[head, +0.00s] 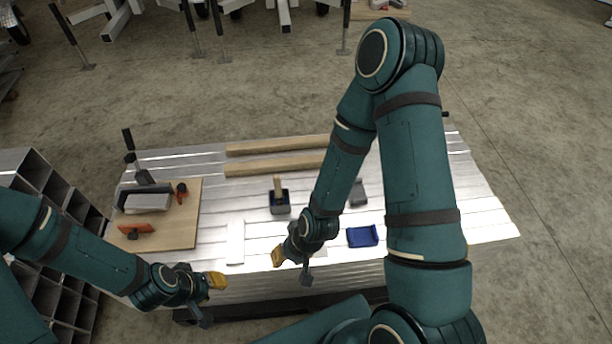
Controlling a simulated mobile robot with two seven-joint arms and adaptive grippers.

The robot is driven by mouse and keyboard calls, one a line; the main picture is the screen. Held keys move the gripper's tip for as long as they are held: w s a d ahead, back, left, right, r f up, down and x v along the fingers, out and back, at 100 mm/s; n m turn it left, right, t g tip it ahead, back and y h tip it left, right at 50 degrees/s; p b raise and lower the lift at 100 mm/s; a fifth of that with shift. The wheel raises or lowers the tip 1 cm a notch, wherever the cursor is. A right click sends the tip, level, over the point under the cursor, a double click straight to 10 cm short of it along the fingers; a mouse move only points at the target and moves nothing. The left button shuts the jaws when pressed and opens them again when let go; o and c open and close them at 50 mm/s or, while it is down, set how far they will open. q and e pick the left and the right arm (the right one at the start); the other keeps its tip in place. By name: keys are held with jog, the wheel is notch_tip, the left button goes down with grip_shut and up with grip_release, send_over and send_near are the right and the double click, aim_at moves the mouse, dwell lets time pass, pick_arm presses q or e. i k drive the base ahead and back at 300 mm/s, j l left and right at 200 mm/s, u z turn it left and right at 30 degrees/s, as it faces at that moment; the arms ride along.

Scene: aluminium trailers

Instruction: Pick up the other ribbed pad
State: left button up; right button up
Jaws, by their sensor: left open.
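A blue piece (362,236) lies on the ribbed aluminium bench top, right of my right gripper. It may be a ribbed pad, but its ribs are too small to make out. A grey block (358,192) lies behind it, partly hidden by my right arm. My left gripper (212,284) is open and empty at the bench's front edge, left of the blue piece and apart from it. My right gripper (290,262) is over the front edge, left of the blue piece; its jaw opening is unclear.
A wooden board (182,228) at the left bears a grey vise-like block (146,202) and orange-and-black clamps (137,229). Two wooden bars (262,167) lie behind. A metal rack (30,172) stands left. The bench's right end is clear.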

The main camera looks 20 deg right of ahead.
aim_at(365, 236)
jog(key=z, duration=1.45)
jog(key=k+l+z, duration=0.1)
jog(key=l+z, duration=0.15)
jog(key=z, duration=0.15)
jog(key=l+z, duration=0.35)
jog(key=j, duration=0.1)
